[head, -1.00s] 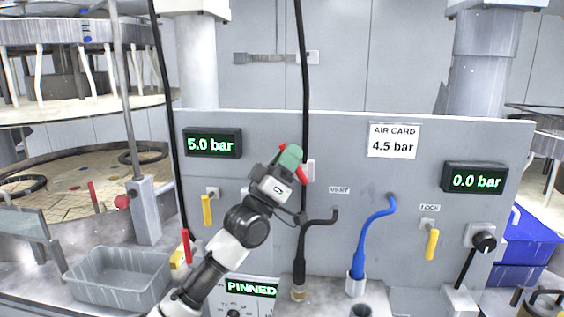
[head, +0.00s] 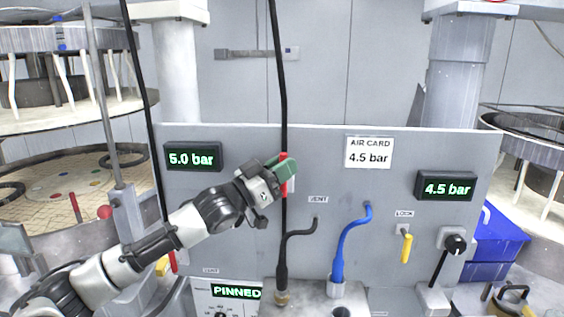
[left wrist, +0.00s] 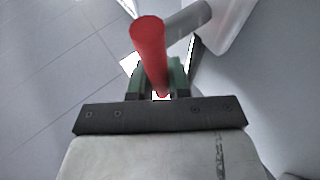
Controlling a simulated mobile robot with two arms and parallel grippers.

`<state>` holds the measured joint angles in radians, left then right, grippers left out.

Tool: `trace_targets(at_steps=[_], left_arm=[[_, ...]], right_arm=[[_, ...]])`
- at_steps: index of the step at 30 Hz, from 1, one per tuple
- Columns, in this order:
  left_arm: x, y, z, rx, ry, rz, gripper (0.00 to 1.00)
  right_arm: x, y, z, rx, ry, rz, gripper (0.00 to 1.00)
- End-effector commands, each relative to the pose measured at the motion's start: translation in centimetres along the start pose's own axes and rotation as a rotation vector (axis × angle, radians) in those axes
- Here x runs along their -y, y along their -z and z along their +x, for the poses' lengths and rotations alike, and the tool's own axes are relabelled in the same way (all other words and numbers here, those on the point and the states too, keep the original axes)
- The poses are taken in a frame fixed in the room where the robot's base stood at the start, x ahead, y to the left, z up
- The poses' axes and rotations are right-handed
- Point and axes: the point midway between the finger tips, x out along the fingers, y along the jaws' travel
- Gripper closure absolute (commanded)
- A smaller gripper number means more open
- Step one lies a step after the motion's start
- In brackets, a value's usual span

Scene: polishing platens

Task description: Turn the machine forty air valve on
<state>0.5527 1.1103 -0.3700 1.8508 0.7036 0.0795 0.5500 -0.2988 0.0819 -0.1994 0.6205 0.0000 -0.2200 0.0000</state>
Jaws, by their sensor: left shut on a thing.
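The grey valve panel (head: 390,200) faces me. My left gripper (head: 281,171), with green fingers, is shut on a red valve handle (head: 284,188) near the panel's middle. The handle stands about upright, its ends showing above and below the fingers. In the left wrist view, the red handle (left wrist: 149,45) rises between the green fingers (left wrist: 158,78). The left display (head: 193,157) reads 5.0 bar and the right display (head: 446,187) reads 4.5 bar. The air card (head: 369,153) reads 4.5 bar. The valve's label is hidden. My right gripper is not in view.
A black hose (head: 281,270) and a blue hose (head: 341,250) stand before the panel. A yellow lever (head: 406,248) hangs under a LOCK label, beside a black knob (head: 455,244). A PINNED display (head: 236,292) is below. Blue bins (head: 492,240) stand at right.

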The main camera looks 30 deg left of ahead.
Motion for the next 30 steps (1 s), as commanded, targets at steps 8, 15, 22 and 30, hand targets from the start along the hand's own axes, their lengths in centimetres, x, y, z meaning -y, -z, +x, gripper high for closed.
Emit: trace_targets(at_steps=[8, 15, 22, 30], left_arm=[[0.0, -0.2, 0.0, 0.007, 0.000, 0.003, 1.00], [0.0, -0.1, 0.0, 0.006, 0.000, 0.003, 0.64], [0.0, -0.1, 0.0, 0.004, -0.001, 0.002, 0.57], [0.1, -0.5, -1.4, 0.006, 0.001, 0.003, 0.57]], right_arm=[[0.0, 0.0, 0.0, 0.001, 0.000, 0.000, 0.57], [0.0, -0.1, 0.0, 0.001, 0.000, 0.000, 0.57], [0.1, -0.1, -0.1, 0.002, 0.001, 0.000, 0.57], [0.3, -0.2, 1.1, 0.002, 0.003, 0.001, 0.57]])
